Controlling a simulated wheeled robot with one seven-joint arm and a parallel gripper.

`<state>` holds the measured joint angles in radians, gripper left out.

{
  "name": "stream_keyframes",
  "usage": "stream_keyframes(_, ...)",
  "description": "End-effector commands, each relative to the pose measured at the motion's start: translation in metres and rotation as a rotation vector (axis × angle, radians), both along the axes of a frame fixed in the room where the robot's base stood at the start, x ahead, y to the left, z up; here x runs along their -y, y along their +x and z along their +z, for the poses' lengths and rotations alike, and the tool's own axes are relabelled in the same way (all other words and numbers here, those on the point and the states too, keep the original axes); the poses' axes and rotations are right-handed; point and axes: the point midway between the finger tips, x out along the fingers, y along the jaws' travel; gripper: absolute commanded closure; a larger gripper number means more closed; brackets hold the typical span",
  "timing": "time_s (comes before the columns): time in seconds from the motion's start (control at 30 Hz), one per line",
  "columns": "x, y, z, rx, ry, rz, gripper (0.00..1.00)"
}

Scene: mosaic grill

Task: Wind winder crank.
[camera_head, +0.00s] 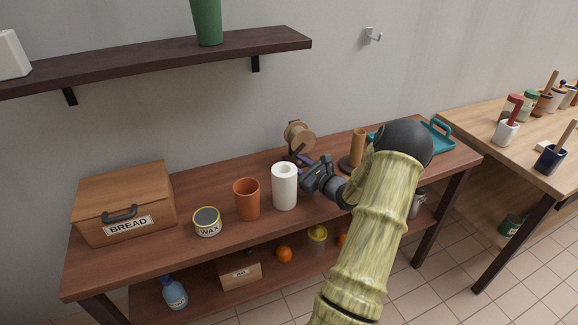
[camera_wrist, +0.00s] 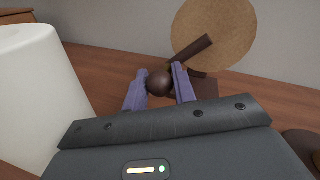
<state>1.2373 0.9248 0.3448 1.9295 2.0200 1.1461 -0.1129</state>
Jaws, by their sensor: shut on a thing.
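The winder (camera_head: 297,137) stands at the back of the brown table, with a round tan spool on a dark stand. In the wrist view the spool's round face (camera_wrist: 214,35) fills the upper right. A dark crank arm (camera_wrist: 190,48) crosses its lower left edge, and a round dark knob (camera_wrist: 159,83) shows below left of that arm. My gripper (camera_wrist: 160,88) has its two purple-grey fingers on either side of the knob, shut on it. In the head view my gripper (camera_head: 307,163) reaches the winder's lower front, and the knob is hidden there.
A white paper roll (camera_head: 284,187) stands close to the left of my gripper; it also shows in the wrist view (camera_wrist: 35,95). An orange cup (camera_head: 247,199), wax tin (camera_head: 207,222) and bread box (camera_head: 125,200) are farther left. A brown upright holder (camera_head: 357,150) stands right.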

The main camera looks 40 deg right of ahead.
Motion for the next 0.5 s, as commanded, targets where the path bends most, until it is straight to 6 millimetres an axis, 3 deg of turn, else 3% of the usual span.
stream_keyframes(0.43, 0.0091, -0.0055, 0.0011, -0.003, -0.029, -0.013, 1.0)
stream_keyframes(0.47, 0.0091, -0.0055, 0.0012, -0.003, -0.029, -0.013, 0.67)
stream_keyframes(0.5, 0.0091, -0.0055, 0.0011, -0.003, -0.029, -0.013, 0.59)
